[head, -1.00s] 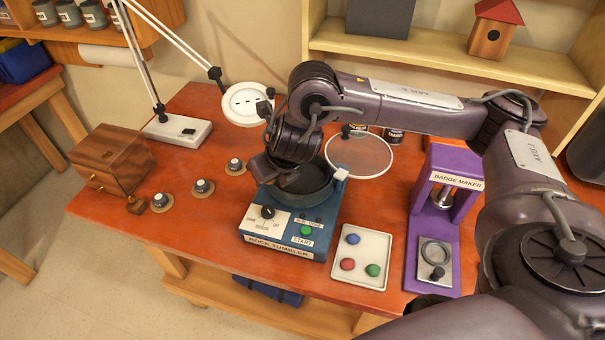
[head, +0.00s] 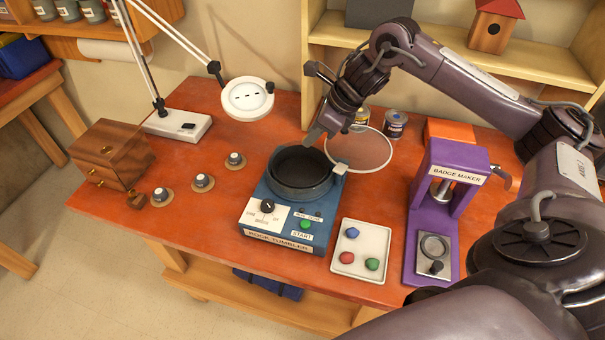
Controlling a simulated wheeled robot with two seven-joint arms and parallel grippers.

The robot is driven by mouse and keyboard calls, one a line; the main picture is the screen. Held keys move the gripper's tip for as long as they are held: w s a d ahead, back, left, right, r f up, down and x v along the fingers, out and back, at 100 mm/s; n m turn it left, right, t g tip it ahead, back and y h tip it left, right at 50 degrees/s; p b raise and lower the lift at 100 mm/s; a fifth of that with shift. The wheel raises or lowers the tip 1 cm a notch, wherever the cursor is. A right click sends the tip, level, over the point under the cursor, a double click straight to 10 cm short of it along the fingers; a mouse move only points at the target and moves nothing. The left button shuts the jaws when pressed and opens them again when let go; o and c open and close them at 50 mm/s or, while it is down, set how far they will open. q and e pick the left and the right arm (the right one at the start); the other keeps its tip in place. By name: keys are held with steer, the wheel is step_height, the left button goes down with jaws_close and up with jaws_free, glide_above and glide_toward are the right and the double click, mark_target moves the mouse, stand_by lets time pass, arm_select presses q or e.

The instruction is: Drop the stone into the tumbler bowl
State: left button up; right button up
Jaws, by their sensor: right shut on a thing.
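The rock tumbler (head: 305,238) is a blue machine on the orange-red bench, and its dark round tumbler bowl (head: 302,192) is open at the top. My right gripper (head: 312,138) appears over the back rim of the bowl, fingers pointing down. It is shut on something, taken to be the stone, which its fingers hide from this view. A white tray (head: 347,269) to the right of the tumbler holds a blue stone (head: 352,232), a red stone (head: 348,258) and a green stone (head: 372,264). My left gripper is not in view.
A round clear lid (head: 362,150) stands open behind the bowl. A purple badge maker (head: 446,215) is at the right. A white lamp (head: 248,98), a wooden box (head: 110,155) and several small knobs are at the left. Cans (head: 394,124) stand behind the lid.

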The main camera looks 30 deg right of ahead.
step_height(320, 180, down, 4)
steer(key=shift+r+b, duration=0.25)
steer(key=shift+b, duration=0.7)
steer(key=o, duration=1)
steer(key=shift+o, duration=0.2)
steer(key=shift+r, duration=0.15)
steer(key=b+v, duration=0.1)
steer(key=v, duration=0.6)
steer(key=shift+r+b, duration=0.3)
steer(key=shift+b, duration=0.05)
